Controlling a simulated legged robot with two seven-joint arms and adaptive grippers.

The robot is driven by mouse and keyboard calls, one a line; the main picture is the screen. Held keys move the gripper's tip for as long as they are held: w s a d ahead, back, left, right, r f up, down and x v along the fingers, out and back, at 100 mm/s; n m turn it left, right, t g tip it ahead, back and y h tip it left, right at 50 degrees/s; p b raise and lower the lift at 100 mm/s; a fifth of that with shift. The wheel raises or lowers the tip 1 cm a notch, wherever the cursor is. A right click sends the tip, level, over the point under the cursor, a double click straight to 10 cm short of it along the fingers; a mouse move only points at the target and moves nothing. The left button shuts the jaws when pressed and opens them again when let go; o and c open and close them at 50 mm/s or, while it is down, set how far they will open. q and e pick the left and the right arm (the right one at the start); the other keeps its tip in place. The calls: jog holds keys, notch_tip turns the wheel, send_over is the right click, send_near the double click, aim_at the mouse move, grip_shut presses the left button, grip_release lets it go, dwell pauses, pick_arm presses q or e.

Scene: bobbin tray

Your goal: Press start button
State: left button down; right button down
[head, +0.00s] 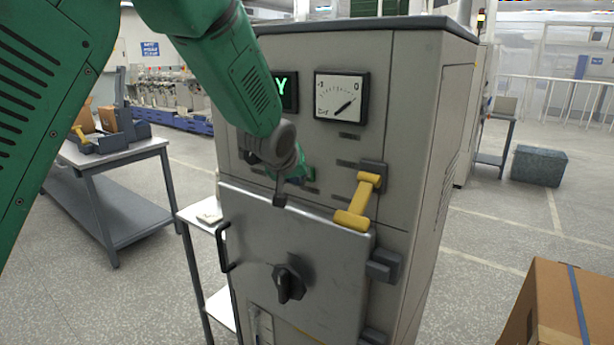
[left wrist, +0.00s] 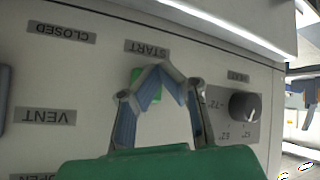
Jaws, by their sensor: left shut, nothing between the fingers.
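The green start button (left wrist: 137,76) shows in the left wrist view on the grey panel, beside the upside-down START label (left wrist: 147,48). My left gripper (left wrist: 158,72) is shut and empty, its fingertips together in front of the button and covering part of it. I cannot tell whether the tips touch it or whether it is pressed in. In the head view my left gripper (head: 280,198) is at the cabinet front (head: 385,75), just above the metal door. I cannot make out the button there. My right gripper is not in view.
A heat knob (left wrist: 243,107) sits beside the button. The cabinet has a gauge (head: 340,97), a lit display (head: 285,88), a yellow lever (head: 358,203), a door handle (head: 222,247) and a black door knob (head: 288,284). A cardboard box (head: 560,305) stands at lower right.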

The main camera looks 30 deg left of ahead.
pick_arm(q)
jog(key=shift+w, duration=0.1)
jog(key=shift+w+r+p, duration=0.1)
jog(key=shift+w+p, duration=0.15)
jog(key=shift+p, duration=0.05)
jog(key=shift+w+d, duration=0.1)
jog(key=shift+w, duration=0.4)
dwell(0.8)
jog(key=shift+s, duration=0.9)
jog(key=s, duration=0.5)
jog(key=shift+a, duration=0.3)
